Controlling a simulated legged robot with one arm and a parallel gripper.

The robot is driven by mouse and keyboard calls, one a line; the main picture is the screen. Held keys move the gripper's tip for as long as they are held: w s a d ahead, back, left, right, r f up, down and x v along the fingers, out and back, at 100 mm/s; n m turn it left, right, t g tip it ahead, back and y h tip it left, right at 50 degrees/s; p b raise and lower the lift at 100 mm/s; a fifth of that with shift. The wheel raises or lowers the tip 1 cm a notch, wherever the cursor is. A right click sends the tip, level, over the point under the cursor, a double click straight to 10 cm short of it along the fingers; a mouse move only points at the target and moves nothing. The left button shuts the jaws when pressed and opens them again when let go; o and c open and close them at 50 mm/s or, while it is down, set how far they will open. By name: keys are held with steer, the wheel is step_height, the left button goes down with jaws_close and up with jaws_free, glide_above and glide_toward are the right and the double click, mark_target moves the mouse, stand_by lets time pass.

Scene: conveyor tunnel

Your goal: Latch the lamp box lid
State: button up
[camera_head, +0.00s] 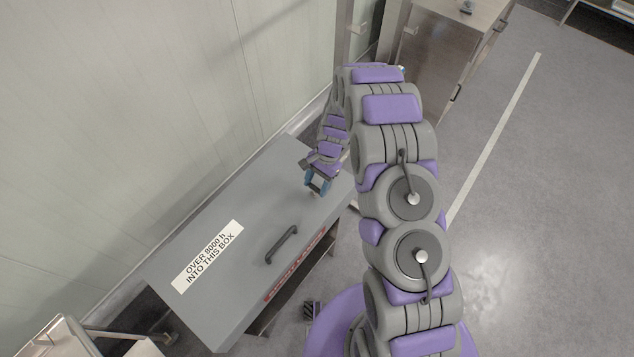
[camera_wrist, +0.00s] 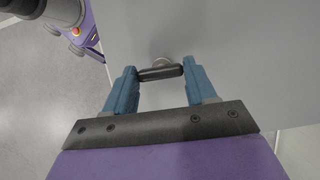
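The grey lamp box (camera_head: 240,235) stands along the wall with its flat lid down. The lid has a dark bar handle (camera_head: 282,245) near its front edge and a white label reading "OVER 8000 h INTO THIS BOX" (camera_head: 208,257). My gripper (camera_head: 318,186) is at the lid's far right end. In the wrist view, my gripper's blue fingers (camera_wrist: 160,75) stand at the two ends of a short black latch handle (camera_wrist: 161,73) and appear to touch it. A round silver piece (camera_wrist: 162,60) shows just behind the handle. The latch is too small to make out in the head view.
A metal cabinet (camera_head: 450,45) stands beyond the box at the top. A pale wall (camera_head: 150,120) runs close behind the box. A metal frame (camera_head: 60,340) is at the lower left. The grey floor (camera_head: 540,200) on the right is open.

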steer(key=o, duration=0.4)
steer(key=shift+a, duration=0.1)
steer(key=shift+o, duration=0.2)
steer(key=p+v, duration=0.1)
steer(key=v, duration=1.6)
steer(key=shift+r, duration=0.15)
